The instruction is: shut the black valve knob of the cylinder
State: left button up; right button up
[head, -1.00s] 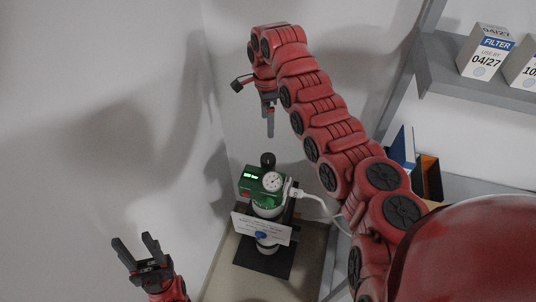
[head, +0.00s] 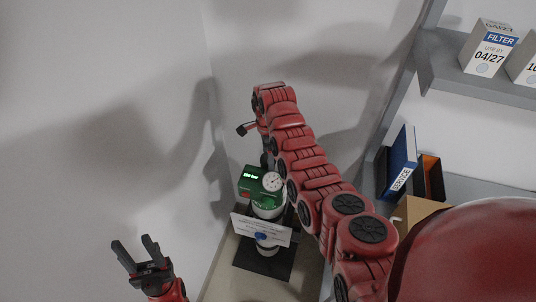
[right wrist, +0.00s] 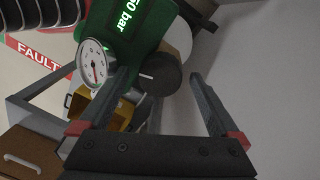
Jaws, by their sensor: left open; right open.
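The cylinder (head: 265,208) stands upright in a dark stand in the corner, with a green valve block (head: 252,181), a lit bar display and a round gauge (head: 273,182). In the right wrist view, the black valve knob (right wrist: 165,82) with a white mark shows beside the green block. My right gripper (right wrist: 160,76) is open, its fingers on either side of the knob in the picture, with gaps visible. I cannot tell how deep the knob sits between them. In the head view my right arm hides most of that gripper. My left gripper (head: 136,252) is open and empty at lower left.
A white label card (head: 261,229) hangs on the cylinder's front. A blue service binder (head: 399,161) and filter boxes (head: 488,48) stand on the shelves at right. A red FAULT sign (right wrist: 36,56) shows in the right wrist view. Walls close in behind the cylinder.

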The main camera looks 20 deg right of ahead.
jog(key=c, duration=1.4)
jog(key=shift+o, duration=0.2)
jog(key=shift+f, duration=0.1)
